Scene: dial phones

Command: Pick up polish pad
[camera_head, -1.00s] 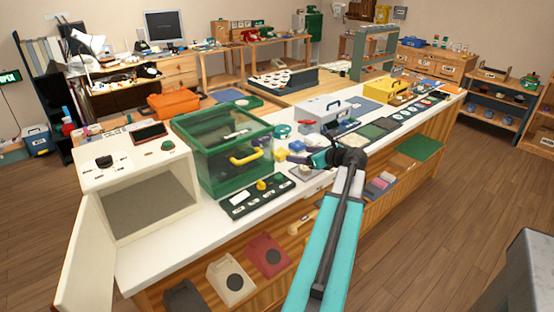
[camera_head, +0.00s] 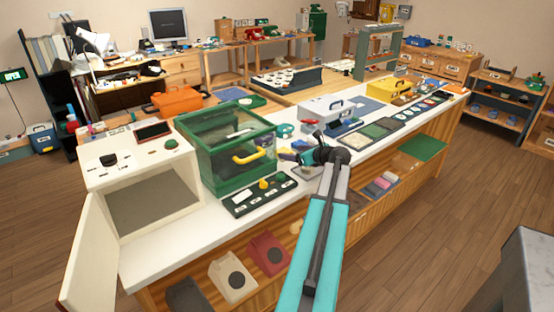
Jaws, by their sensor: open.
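My gripper (camera_head: 291,156) is open, low over the white counter, to the right of the green glass-sided case. Small yellow, blue and purple pieces lie around its tips, and my wrist and fingers partly cover them. I cannot tell which of these small pieces is the polish pad, or whether a finger touches one. No piece is seen lifted from the counter.
The green case (camera_head: 225,165) with a yellow handle and a black control panel (camera_head: 259,194) stand close left of my gripper. A white open-doored box (camera_head: 150,190) fills the counter's left end.

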